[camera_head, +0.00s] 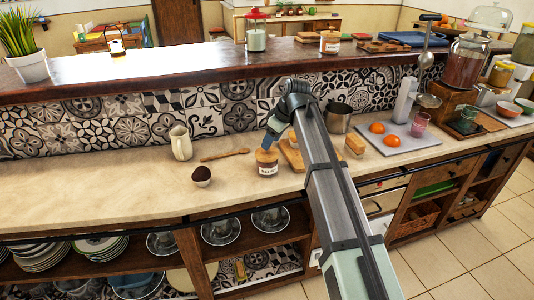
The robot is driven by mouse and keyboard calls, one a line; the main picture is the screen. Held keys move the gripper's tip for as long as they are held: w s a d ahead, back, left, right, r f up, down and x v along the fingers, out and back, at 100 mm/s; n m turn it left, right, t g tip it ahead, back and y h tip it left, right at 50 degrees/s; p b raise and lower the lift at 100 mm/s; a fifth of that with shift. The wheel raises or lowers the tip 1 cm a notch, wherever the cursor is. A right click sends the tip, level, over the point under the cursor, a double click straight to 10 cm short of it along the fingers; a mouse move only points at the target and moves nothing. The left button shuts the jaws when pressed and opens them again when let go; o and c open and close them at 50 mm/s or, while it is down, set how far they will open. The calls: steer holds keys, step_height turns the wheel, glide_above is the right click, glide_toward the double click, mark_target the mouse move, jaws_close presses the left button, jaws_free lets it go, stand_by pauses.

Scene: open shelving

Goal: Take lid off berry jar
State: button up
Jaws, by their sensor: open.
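A small jar (268,168) with a pale label and dark contents stands upright on the stone counter, left of my arm. The label is too small to read for certain. Its brown lid (266,155) sits on top. My gripper (267,146) points down over the lid, open, with its tips at or just above it. I cannot tell whether they touch the lid. The fingers are small and partly blended with the wrist. Another labelled jar (330,41) with a brown lid stands on the raised ledge behind.
A dark round bowl (201,175), a wooden spoon (225,154) and a cream jug (181,143) stand to the left. A wooden board (293,158) and a metal pot (339,118) are close on the right. The counter's far left is clear. The raised ledge (150,76) runs behind.

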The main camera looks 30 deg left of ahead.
steer(key=x, duration=0.3)
steer(key=shift+a+f, duration=0.1)
steer(key=shift+f, duration=0.15)
jaws_close()
